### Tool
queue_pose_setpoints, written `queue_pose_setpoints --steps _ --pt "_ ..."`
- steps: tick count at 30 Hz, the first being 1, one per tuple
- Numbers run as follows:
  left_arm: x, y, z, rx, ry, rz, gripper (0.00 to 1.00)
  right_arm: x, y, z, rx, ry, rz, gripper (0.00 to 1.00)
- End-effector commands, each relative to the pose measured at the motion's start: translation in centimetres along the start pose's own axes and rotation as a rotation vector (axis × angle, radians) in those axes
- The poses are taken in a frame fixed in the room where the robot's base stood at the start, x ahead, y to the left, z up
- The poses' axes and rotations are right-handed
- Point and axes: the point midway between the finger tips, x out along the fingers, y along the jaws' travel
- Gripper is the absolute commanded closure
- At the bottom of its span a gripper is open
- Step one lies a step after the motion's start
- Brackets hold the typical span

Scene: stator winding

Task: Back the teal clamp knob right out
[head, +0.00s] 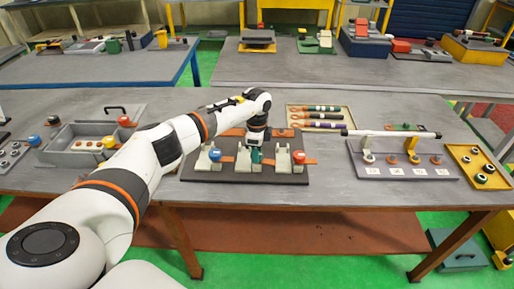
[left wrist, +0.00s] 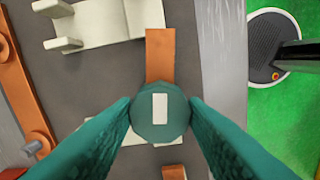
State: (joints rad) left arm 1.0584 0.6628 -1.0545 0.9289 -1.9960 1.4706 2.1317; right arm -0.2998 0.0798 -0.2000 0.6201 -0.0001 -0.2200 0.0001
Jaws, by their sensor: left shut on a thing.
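The teal clamp knob (left wrist: 160,119) is round with a white bar on its top, in the middle of the left wrist view. An orange strap (left wrist: 160,52) runs from under it toward the top of that view. My left gripper (left wrist: 160,113) has its two teal fingers on either side of the knob, shut on it. In the head view my left gripper (head: 256,143) points down over the middle of the dark fixture board (head: 225,176), hiding most of the knob. My right gripper is not in view.
Cream holders (head: 283,162) stand beside the gripper. A blue knob (head: 215,155) is left of it and a red knob (head: 299,157) right. A tray of tools (head: 345,112) lies behind; a purple rack (head: 402,172) with a white bar stands to the right.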

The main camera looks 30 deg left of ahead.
Motion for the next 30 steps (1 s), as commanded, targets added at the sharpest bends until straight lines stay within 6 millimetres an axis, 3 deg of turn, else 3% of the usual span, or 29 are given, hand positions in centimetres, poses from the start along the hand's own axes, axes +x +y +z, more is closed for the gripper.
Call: queue_pose_setpoints --steps 9,25,26,30 --pt "0.53 -0.39 0.02 -0.115 0.006 -0.012 0.83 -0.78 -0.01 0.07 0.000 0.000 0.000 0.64" --pt "0.64 -0.42 0.04 -0.135 0.006 -0.013 0.83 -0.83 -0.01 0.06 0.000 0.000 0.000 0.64" --pt "0.64 -0.42 0.04 -0.135 0.006 -0.013 0.57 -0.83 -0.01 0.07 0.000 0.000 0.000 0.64" --pt "0.49 -0.32 0.04 -0.135 0.005 -0.010 0.39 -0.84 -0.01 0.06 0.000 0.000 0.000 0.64"
